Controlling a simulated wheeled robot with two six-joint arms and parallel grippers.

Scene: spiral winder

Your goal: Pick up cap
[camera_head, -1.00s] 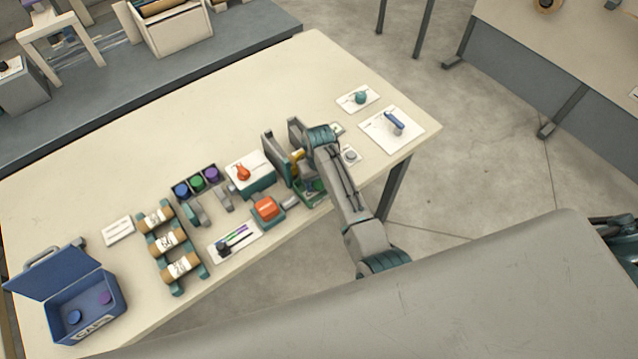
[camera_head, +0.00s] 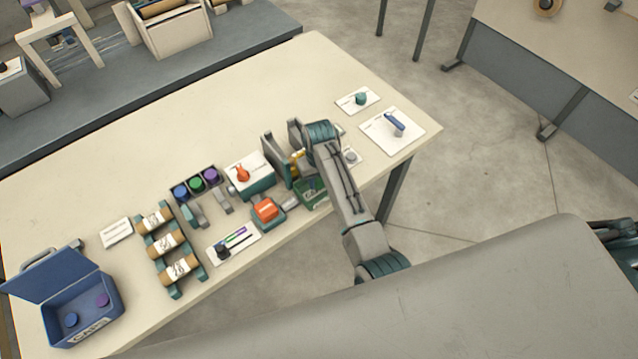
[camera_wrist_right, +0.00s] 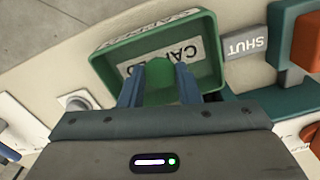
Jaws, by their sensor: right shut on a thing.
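My right gripper (camera_wrist_right: 159,84) is shut on a green cap (camera_wrist_right: 160,79) held between its two blue fingers. Behind the cap in the right wrist view is a green tray (camera_wrist_right: 213,58) with a white label inside, partly hidden by the fingers. In the head view, my right arm reaches over the table, and the same tray (camera_head: 318,201) shows beneath it. The arm hides most of the gripper and the cap there. My left gripper is not in view.
A rack (camera_head: 207,172) holds blue, green and purple caps. A grey block marked SHUT (camera_wrist_right: 246,42) and an orange block (camera_head: 266,209) stand beside the tray. An open blue box (camera_head: 100,325) with two caps stands at the lower left. The table's back is clear.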

